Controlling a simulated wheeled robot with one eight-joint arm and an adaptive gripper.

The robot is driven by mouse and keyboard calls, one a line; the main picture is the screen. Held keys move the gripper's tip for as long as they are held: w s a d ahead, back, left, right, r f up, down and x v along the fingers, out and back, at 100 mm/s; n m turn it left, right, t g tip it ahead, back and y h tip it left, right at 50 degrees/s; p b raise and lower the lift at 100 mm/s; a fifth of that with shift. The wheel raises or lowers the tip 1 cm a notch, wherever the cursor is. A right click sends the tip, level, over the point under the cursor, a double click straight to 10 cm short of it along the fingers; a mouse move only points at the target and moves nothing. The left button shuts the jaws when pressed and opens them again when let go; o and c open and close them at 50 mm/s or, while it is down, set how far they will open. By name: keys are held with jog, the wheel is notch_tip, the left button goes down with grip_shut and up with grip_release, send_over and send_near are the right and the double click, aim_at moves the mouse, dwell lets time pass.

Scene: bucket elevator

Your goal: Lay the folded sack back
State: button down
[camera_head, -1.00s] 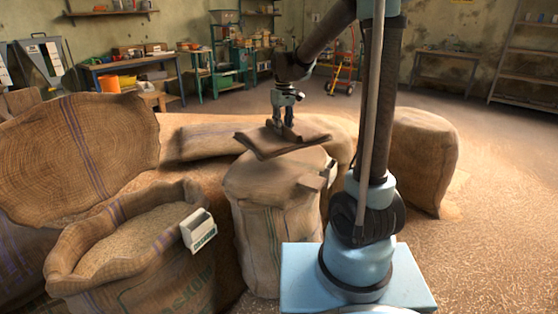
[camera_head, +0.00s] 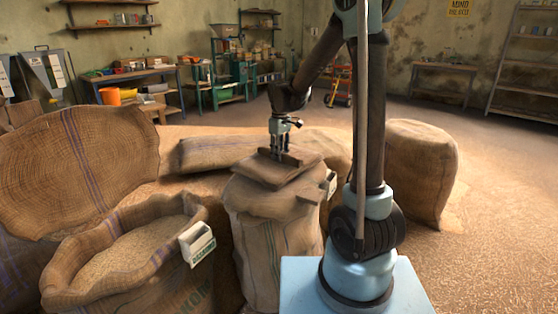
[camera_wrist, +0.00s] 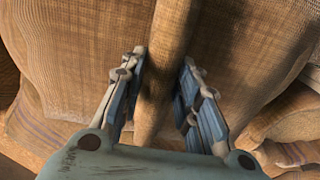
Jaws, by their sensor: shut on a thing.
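The folded sack (camera_head: 291,174) is a flat brown burlap bundle with a raised ridge in its middle. My gripper (camera_head: 281,155) points down and is shut on that ridge. In the wrist view the two fingers of my gripper (camera_wrist: 163,88) stand on either side of the ridge of the folded sack (camera_wrist: 168,40). The folded sack is at the top of an upright full sack (camera_head: 275,240), slightly tilted. I cannot tell whether it rests on that sack or hangs just above it.
Another full sack (camera_head: 420,175) stands at right. Workbenches line the back wall. The floor at right is clear.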

jog(key=shift+f, duration=1.35)
jog(key=c, duration=1.2)
grip_release()
notch_tip(320, 180, up, 11)
jog(key=shift+r, duration=0.1)
jog(key=shift+s+d+r, duration=0.1)
jog(key=shift+r, duration=0.3)
jog(key=s+d+f+m+t, duration=0.15)
jog(key=s+d+m, duration=0.25)
jog(key=s+d, duration=0.65)
jog(key=s+d+f+m, duration=0.25)
jog(key=s+d, duration=0.55)
jog(key=s, duration=0.5)
jog(key=s+d+f+m, duration=0.2)
jog(key=s+f+m, duration=0.1)
jog(key=s+f, duration=0.3)
jog(key=shift+s+d+f+m+t, duration=0.2)
jog(key=shift+s+f+m+t, duration=0.15)
jog(key=shift+s, duration=0.65)
